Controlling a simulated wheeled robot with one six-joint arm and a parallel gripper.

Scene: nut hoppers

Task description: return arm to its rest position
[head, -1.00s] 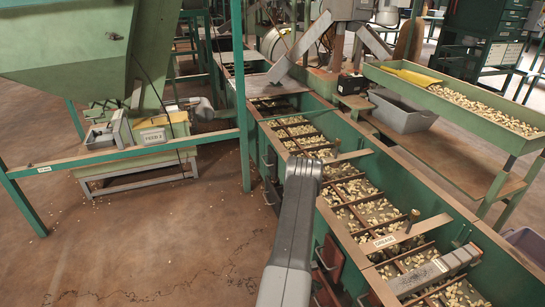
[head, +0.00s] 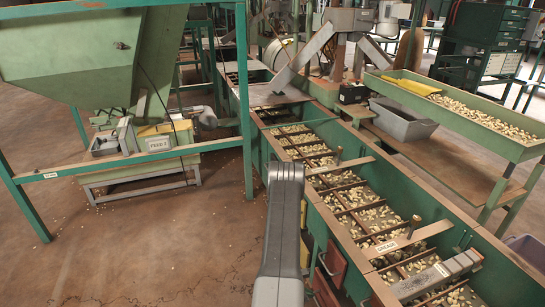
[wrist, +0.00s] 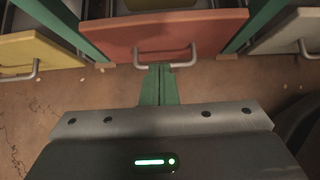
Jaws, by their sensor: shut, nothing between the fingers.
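My gripper (wrist: 159,70) shows in the wrist view as two green fingers pressed together, empty. Its tips appear just below the bar handle (wrist: 143,58) of a red-orange drawer (wrist: 175,32). I cannot tell whether they touch the handle. In the head view my grey arm link (head: 283,225) rises at the lower middle, left of the green nut trough, and the gripper itself is hidden there.
A yellow drawer (wrist: 40,52) and a pale drawer (wrist: 290,35) flank the red-orange one. The green trough (head: 440,205) with nut compartments runs along the right. A green frame post (head: 244,120) stands to the left. Brown floor (head: 160,240) at left is mostly clear.

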